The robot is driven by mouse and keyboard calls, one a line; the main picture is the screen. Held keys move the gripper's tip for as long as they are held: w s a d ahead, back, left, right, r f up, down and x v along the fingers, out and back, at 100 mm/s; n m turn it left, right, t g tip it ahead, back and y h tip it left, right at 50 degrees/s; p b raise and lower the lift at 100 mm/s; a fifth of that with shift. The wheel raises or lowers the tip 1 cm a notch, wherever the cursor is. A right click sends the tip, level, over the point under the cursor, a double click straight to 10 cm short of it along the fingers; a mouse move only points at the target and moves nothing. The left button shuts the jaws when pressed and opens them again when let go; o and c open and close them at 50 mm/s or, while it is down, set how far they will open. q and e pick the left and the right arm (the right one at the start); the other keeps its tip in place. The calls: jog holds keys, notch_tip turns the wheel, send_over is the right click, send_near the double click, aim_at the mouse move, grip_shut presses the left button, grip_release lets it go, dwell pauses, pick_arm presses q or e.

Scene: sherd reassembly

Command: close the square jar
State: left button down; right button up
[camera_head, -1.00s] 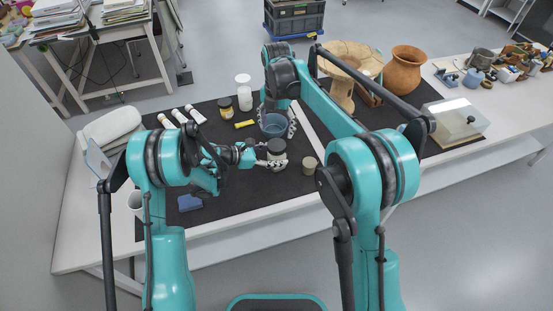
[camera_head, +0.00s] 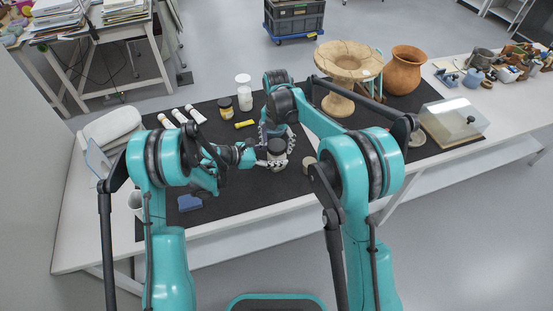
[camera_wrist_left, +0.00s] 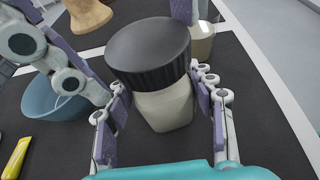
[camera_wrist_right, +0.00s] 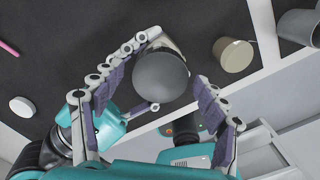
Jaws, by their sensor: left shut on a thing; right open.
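The square jar (camera_wrist_left: 162,108) is a pale beige jar standing upright between the fingers of my left gripper (camera_wrist_left: 165,95). Its round black ribbed lid (camera_wrist_left: 148,48) sits on top of it, looking slightly tilted in the left wrist view; I cannot tell whether it is screwed down. In the head view the jar (camera_head: 277,158) is at mid table, with my left gripper (camera_head: 275,164) shut on its body from the left. My right gripper (camera_wrist_right: 175,65) is open above, its fingers spread on either side of the lid (camera_wrist_right: 160,76), with gaps visible.
A blue bowl (camera_wrist_left: 48,104) stands just behind the jar. A small beige cup (camera_wrist_right: 233,56) is beside it, to the right in the head view. The mat's front is mostly clear.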

jog(key=shift+f, duration=0.1)
jog(key=c, duration=1.3)
